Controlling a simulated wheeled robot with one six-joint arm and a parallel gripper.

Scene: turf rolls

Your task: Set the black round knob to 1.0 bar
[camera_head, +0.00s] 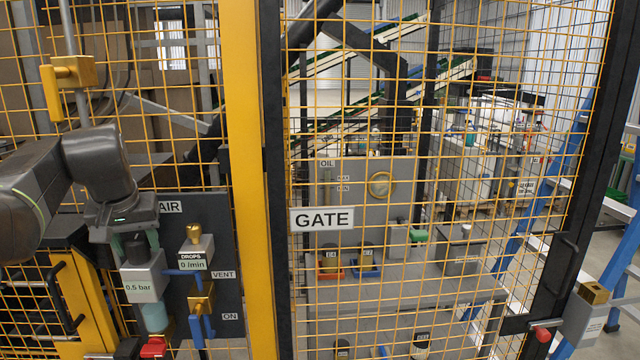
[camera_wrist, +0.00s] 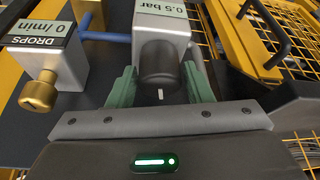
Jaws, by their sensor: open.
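The black round knob (camera_head: 136,248) sits on top of a grey regulator block (camera_head: 142,275) whose display reads 0.5 bar. In the wrist view the knob (camera_wrist: 158,66) has a white mark on its face. My gripper (camera_head: 135,241) is over the knob from above. Its two green fingers stand on either side of the knob, also in the wrist view (camera_wrist: 160,82), with a gap visible at each side. The fingers are open. The 0.5 bar display (camera_wrist: 165,10) is partly visible beyond the knob.
Right of the regulator, a DROPS block (camera_head: 195,254) reading 0 /min carries a brass knob (camera_head: 193,233). A yellow post (camera_head: 246,180) and mesh gate (camera_head: 420,200) stand to the right. A black handle (camera_wrist: 265,35) is close in the wrist view.

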